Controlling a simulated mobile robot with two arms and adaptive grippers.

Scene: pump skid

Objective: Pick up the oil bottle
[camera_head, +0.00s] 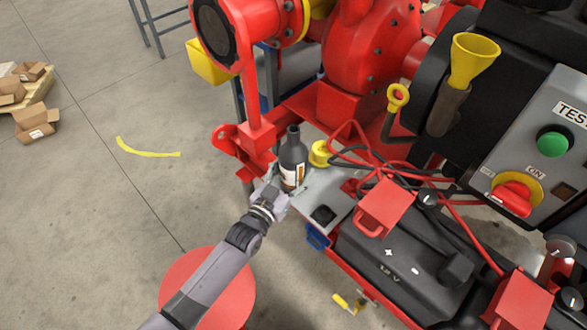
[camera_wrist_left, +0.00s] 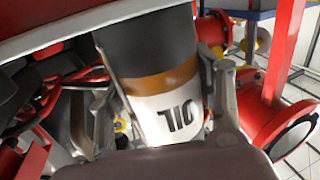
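The oil bottle (camera_head: 293,160) is dark, with a white and brown label. It stands upright at the left edge of a grey metal plate (camera_head: 322,190) on the skid. In the left wrist view the bottle (camera_wrist_left: 165,90) fills the middle, with "OIL" on its label, upside down. My left gripper (camera_head: 279,191) is at the bottle's lower part in the head view. In the wrist view its fingers (camera_wrist_left: 160,105) stand on either side of the bottle, with narrow gaps seeming to show beside it. The bottle's base is partly hidden. My right gripper is not in view.
Red pump parts (camera_head: 255,135) rise just behind and left of the bottle. A yellow cap (camera_head: 320,153), red cables (camera_head: 365,150) and a black battery (camera_head: 400,255) lie to its right. A red round top (camera_head: 215,285) is below my left arm. Open floor lies left.

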